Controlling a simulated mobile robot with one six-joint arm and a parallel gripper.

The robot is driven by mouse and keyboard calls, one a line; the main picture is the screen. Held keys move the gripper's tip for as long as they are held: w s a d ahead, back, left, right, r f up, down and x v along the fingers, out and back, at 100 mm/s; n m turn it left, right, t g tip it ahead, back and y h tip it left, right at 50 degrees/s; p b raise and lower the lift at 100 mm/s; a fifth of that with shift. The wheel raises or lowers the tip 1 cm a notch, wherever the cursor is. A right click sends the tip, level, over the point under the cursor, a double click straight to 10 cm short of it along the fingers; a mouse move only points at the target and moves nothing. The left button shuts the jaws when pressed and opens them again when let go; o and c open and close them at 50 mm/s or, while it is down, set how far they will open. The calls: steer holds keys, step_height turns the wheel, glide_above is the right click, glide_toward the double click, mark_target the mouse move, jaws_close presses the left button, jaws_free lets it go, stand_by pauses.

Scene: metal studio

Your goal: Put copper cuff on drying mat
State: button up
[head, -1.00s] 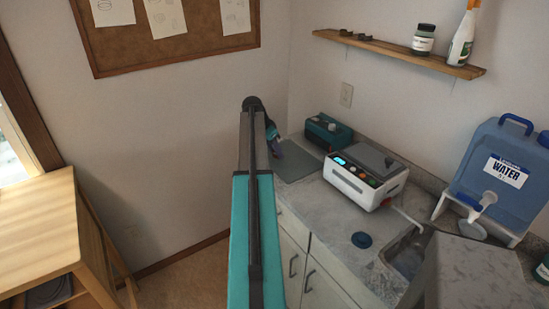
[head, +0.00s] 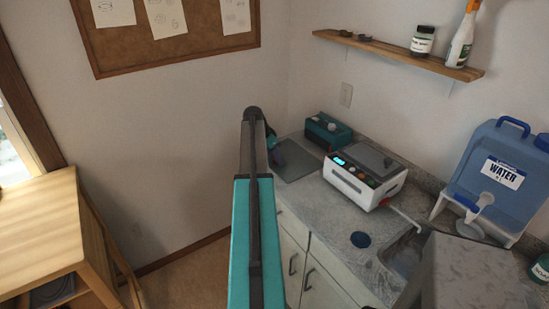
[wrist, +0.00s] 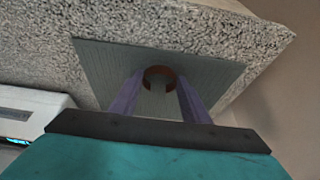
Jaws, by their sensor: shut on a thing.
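The copper cuff (wrist: 160,71) is a brown open ring between the purple fingertips of my gripper (wrist: 160,82) in the wrist view. My gripper is shut on it. Behind the cuff lies the grey-green drying mat (wrist: 96,62), flat on the speckled counter. It also shows in the head view (head: 300,167), at the counter's far left end. The cuff is over the mat's area, but I cannot tell whether it touches the mat. In the head view my arm hides the cuff and most of my gripper.
A teal box (head: 328,130) stands behind the mat. A white machine (head: 362,182) stands to its right. Further right are a dark blue disc (head: 361,240), a sink (head: 402,257) and a blue water jug (head: 505,165). A shelf (head: 395,52) hangs above.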

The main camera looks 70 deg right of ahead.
steer(key=shift+f, duration=0.15)
steer(key=o, duration=1.1)
steer(key=shift+r, duration=0.3)
steer(key=shift+b+v, duration=1.7)
steer(key=shift+v, duration=4.2)
